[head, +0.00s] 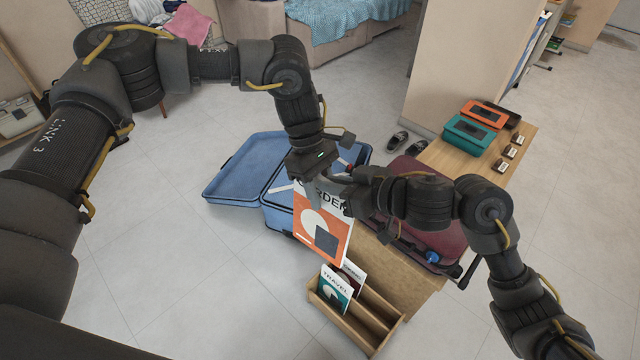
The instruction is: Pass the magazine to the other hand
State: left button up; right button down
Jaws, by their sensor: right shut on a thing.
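An orange and white magazine (318,232), its title partly hidden and ending in "RDEN", hangs upright in the air above a wooden magazine rack (360,320). My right gripper (338,184) comes in from the right and is shut on the magazine at its top right edge. My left gripper (320,178) comes down from above, right at the magazine's top edge. The two grippers overlap closely there, and they hide that edge. I cannot tell whether the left fingers are open or shut.
The rack holds a "TRAVEL" magazine (336,288) and another behind it. An open blue suitcase (240,170) lies behind the held magazine. A dark red suitcase (400,170) lies on a wooden bench (435,155), which also carries teal and orange boxes. Floor at left is clear.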

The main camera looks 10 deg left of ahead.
pick_arm(q)
grip_shut()
pick_arm(e)
jog(key=c, duration=1.4)
grip_release()
jog(key=shift+o, duration=0.2)
